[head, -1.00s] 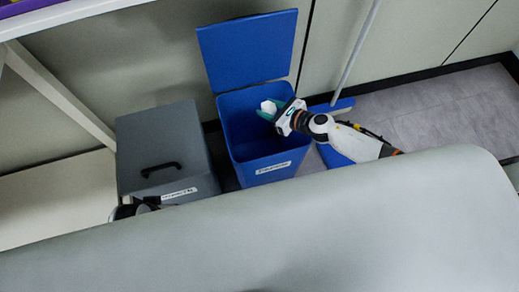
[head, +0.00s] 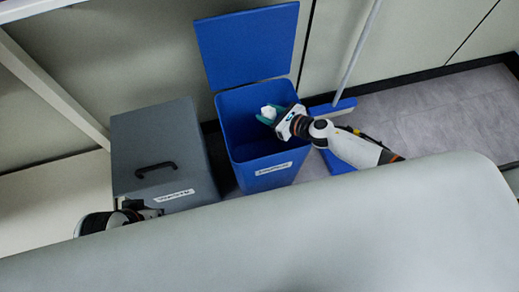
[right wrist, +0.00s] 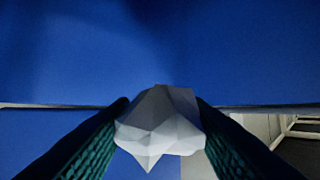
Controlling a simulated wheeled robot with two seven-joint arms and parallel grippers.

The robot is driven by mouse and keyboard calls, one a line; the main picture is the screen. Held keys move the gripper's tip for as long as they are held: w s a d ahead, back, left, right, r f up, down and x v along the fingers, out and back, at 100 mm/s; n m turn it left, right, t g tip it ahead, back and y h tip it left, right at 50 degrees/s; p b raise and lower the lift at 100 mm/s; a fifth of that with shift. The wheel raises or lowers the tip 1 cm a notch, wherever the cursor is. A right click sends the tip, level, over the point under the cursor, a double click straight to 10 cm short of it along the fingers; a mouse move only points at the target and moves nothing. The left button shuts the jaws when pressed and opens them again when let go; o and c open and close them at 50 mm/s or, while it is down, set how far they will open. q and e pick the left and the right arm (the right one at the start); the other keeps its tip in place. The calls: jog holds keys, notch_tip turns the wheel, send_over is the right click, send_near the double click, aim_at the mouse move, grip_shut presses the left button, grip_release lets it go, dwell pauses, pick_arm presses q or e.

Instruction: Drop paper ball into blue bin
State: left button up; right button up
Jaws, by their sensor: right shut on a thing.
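The blue bin (head: 270,176) stands on the floor with its blue lid (head: 248,45) raised against the wall. My right gripper (head: 267,114) reaches in from the right over the bin's opening. It is shut on a white, faceted paper ball (head: 269,111). In the right wrist view, the paper ball (right wrist: 160,128) sits between the two green finger pads, with blue bin surfaces (right wrist: 80,55) beyond it. My left gripper (head: 140,210) shows only in part beside the grey bin's front, and its fingers cannot be made out.
A grey bin (head: 140,140) with a closed lid and black handle stands left of the blue bin. A blue-headed broom or mop (head: 335,108) leans on the wall at right. A large pale surface (head: 300,235) fills the foreground.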

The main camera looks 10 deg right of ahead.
jog(key=o, duration=1)
jog(key=v, duration=1.2)
jog(key=shift+r+p, duration=0.1)
jog(key=shift+p, duration=0.3)
